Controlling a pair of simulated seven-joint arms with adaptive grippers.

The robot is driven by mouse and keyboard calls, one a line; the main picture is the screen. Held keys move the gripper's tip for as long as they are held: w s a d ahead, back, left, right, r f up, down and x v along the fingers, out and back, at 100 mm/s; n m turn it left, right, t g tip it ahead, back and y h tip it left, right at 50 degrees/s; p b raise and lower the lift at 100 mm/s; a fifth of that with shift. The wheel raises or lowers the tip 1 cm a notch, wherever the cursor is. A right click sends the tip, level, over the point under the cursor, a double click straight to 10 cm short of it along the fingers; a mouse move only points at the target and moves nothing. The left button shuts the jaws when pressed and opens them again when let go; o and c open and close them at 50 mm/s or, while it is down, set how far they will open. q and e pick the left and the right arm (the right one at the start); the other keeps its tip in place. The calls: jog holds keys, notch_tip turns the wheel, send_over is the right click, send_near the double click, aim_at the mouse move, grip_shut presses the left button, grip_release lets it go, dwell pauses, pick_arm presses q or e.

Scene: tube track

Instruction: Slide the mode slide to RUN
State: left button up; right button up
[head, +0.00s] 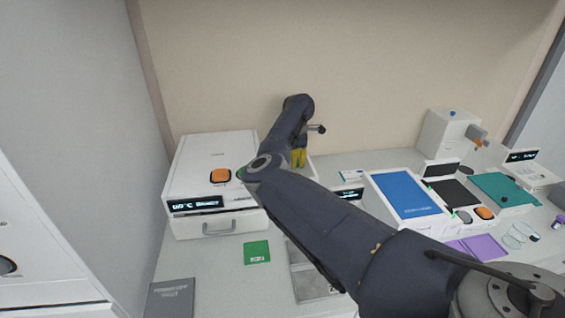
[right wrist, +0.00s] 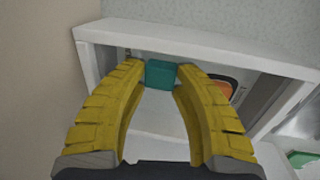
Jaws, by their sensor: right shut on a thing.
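My right gripper (head: 299,158) is at the back of the bench, just right of the white instrument (head: 215,160), with its yellow fingers pointing down. In the right wrist view the fingers (right wrist: 160,72) close on a small teal block (right wrist: 161,74), which looks like the slide's knob. The block sits over a white surface inside a raised white rim. I cannot read any RUN mark, and the slide's track is mostly hidden. In the head view my right arm hides the block. My left gripper is not in view.
The instrument has an orange button (head: 219,175), a lit display (head: 195,204) and a drawer handle (head: 219,227). A green card (head: 257,252) lies in front. A blue panel (head: 408,194) and a teal mat (head: 502,188) are at the right. My right arm crosses the middle.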

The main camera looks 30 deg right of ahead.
jog(key=shift+s+f, duration=0.15)
jog(key=shift+f, duration=0.05)
jog(key=o, duration=0.7)
jog(key=shift+d+r, duration=0.1)
jog(key=shift+d, duration=0.05)
jog(key=shift+r, duration=3.6)
